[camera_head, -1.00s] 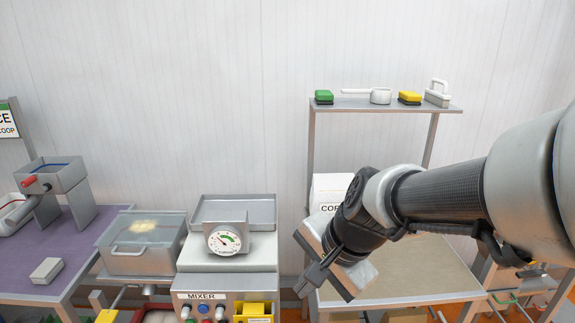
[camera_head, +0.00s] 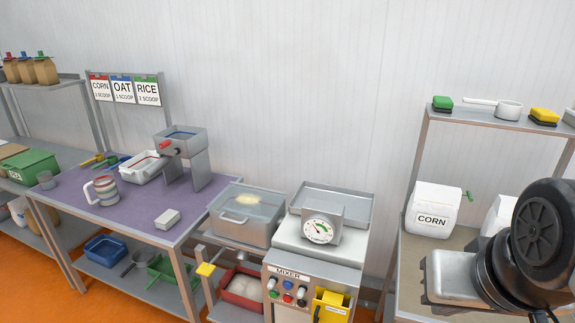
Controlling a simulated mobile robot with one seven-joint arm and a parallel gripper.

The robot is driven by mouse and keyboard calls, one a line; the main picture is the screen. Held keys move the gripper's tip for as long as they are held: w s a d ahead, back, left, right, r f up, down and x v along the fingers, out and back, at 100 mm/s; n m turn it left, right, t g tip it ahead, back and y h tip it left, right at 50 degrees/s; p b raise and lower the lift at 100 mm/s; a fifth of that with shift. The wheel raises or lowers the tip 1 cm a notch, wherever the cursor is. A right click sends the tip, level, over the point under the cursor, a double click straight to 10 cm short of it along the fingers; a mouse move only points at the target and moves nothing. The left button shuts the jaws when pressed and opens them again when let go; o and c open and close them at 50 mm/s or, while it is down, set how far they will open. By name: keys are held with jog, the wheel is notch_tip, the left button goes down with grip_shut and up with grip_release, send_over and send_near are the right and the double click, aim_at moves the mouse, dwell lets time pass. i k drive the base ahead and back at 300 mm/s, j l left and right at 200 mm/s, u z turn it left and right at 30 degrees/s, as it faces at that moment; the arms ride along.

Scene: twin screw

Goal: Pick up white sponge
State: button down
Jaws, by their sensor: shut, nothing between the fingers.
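The white sponge appears to be the small pale block (camera_head: 167,219) lying flat near the front right edge of the purple-topped table (camera_head: 140,215). Nothing touches it. My gripper (camera_head: 428,283) is at the far right of the view, in front of the shelf unit, well to the right of the block with the mixer between them. It is shut and empty. Its fingers show only poorly beside the pale gripper body.
A corn bag (camera_head: 432,210) sits on the right shelf unit.

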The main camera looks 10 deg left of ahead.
aim_at(164, 222)
jog(key=u, duration=1.55)
jog(key=z, duration=0.25)
jog(key=i+j+z, duration=0.3)
jog(key=z, duration=0.15)
jog(key=i+j+z, duration=0.25)
jog(key=j+z, duration=0.25)
jog(key=i+j, duration=0.15)
jog(key=j, duration=0.2)
jog(key=i+j+z, duration=0.15)
jog(key=j, duration=0.2)
jog(key=i+j, duration=0.15)
jog(key=j, duration=0.2)
jog(key=i+j, duration=0.1)
jog(key=j, duration=0.2)
jog(key=i+j, duration=0.1)
jog(key=j, duration=0.25)
jog(key=i+j, duration=0.15)
jog(key=j, duration=0.15)
jog(key=i+j+z, duration=0.1)
jog(key=j, duration=0.25)
